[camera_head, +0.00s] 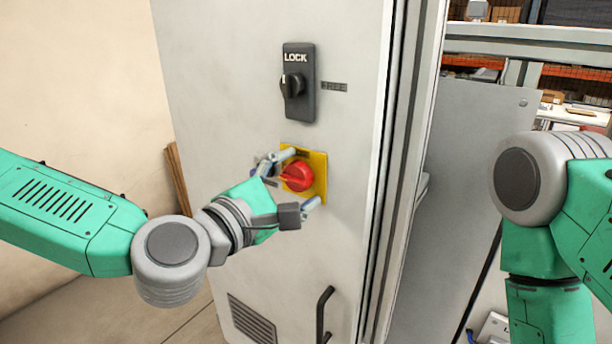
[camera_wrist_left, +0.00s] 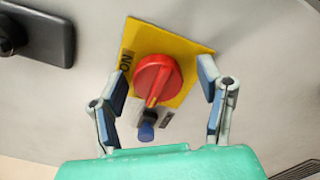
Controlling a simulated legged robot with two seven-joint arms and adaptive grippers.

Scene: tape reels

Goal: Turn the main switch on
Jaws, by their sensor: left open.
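The main switch is a red rotary knob (camera_head: 297,176) on a yellow plate (camera_head: 319,161) on the cabinet front. In the left wrist view the knob (camera_wrist_left: 156,77) sits near the middle, its ridge pointing down toward my gripper. The yellow plate (camera_wrist_left: 190,47) carries an "ON" label at its left edge. My left gripper (camera_head: 299,180) is open in front of the switch. Its fingers stand on either side of the knob in the left wrist view (camera_wrist_left: 163,78), apart from it. A blue-tipped part shows just below the knob. My right arm is at the right; its gripper is out of view.
A black LOCK/FREE switch (camera_head: 299,83) is above the main switch on the grey cabinet (camera_head: 230,60). A black handle (camera_head: 324,314) and a vent (camera_head: 252,320) are lower down. The cabinet edge (camera_head: 400,150) runs to the right; shelves stand behind.

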